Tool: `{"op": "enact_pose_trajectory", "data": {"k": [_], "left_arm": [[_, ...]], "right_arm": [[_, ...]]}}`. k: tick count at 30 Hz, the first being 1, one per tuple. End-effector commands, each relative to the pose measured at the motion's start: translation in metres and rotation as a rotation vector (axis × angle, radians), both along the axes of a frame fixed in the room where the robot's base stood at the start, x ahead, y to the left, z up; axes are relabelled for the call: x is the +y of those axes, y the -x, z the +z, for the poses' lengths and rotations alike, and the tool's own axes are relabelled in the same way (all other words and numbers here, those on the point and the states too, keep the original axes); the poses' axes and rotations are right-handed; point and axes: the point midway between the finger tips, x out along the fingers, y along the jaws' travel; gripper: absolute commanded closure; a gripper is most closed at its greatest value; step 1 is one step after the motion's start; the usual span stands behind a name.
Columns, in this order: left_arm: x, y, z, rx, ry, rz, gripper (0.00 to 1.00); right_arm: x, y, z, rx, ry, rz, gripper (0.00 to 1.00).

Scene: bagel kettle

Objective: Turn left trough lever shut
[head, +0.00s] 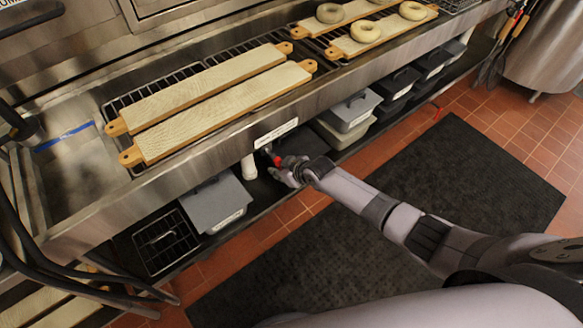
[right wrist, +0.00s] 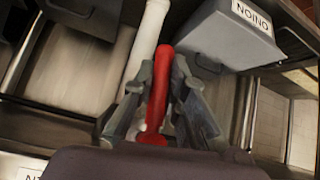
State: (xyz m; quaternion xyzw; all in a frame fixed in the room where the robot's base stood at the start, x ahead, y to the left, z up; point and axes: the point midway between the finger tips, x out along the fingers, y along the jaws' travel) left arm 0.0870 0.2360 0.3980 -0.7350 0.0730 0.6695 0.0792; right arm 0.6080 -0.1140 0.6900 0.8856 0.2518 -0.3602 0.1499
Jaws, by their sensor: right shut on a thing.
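The red trough lever (head: 276,158) is under the front edge of the metal trough (head: 225,150), just below a white label. In the right wrist view the lever (right wrist: 158,95) stands lengthwise between the fingers of my right gripper (right wrist: 162,80). In the head view my right gripper (head: 284,169) reaches in from the right and is shut on the lever. Its fingers hide part of the lever and most of the valve body. A white drain pipe (head: 249,167) hangs just left of the lever; it also shows in the right wrist view (right wrist: 149,38). My left gripper is not in view.
Grey lidded bins (head: 217,201) stand on the low shelf on both sides of the gripper. Two long wooden boards (head: 215,85) lie on the trough's racks. Boards with bagels (head: 366,31) lie further right. A dark mat (head: 400,195) covers the open floor.

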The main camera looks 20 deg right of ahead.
Motion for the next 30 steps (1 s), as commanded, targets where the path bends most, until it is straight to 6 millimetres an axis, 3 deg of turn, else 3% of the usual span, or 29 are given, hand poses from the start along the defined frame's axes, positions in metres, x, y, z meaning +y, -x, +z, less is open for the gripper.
{"op": "enact_pose_trajectory", "data": {"k": [6,23,24,30], "left_arm": [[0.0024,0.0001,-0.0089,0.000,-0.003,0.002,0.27],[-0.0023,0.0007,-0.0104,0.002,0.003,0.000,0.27],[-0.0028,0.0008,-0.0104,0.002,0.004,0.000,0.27],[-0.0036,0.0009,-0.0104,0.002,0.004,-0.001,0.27]], "right_arm": [[0.0067,0.0032,-0.0038,0.035,-0.066,0.000,1.00],[0.0100,0.0048,-0.0031,0.048,-0.091,0.002,1.00],[0.0100,0.0048,-0.0031,0.048,-0.091,0.002,0.85],[0.0098,0.0038,-0.0020,0.045,-0.091,0.001,0.71]]}}
